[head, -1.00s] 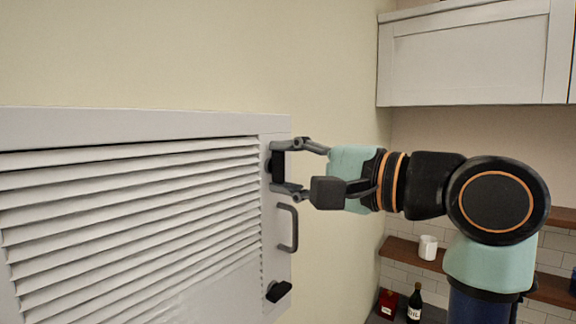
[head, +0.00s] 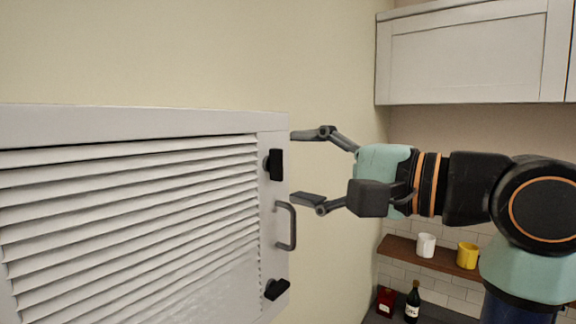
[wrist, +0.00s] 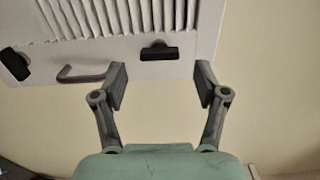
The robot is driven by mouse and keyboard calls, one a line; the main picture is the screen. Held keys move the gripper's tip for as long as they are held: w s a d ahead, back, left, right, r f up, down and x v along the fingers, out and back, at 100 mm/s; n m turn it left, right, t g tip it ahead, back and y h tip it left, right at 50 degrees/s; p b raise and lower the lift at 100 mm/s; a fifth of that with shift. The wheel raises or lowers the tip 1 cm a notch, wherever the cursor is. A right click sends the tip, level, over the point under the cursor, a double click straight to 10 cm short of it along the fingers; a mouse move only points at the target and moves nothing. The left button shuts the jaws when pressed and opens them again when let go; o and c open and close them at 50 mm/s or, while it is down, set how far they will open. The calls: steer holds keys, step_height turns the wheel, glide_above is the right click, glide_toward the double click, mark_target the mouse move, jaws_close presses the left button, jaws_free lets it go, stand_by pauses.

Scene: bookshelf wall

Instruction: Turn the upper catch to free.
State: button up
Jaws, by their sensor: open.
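The upper catch (head: 275,164) is a black bar near the top right of a white louvred panel (head: 272,215). It stands upright, in line with the panel's right edge, in the head view. In the wrist view the upper catch (wrist: 159,52) lies beyond and between my fingertips. My gripper (head: 300,165) is open and empty, to the right of the catch and apart from it. It also shows in the wrist view (wrist: 160,75) with its fingers spread wide. The lower catch (head: 276,289) is a black bar that sits tilted near the panel's bottom right.
A grey handle (head: 291,227) sticks out from the panel between the two catches. A white cupboard (head: 470,55) hangs at the upper right. A shelf (head: 398,248) with a white mug (head: 425,245) and a yellow mug (head: 467,255) is behind my arm.

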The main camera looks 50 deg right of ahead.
steer(key=s+d, duration=0.1)
steer(key=s, duration=0.7)
steer(key=shift+s, duration=0.25)
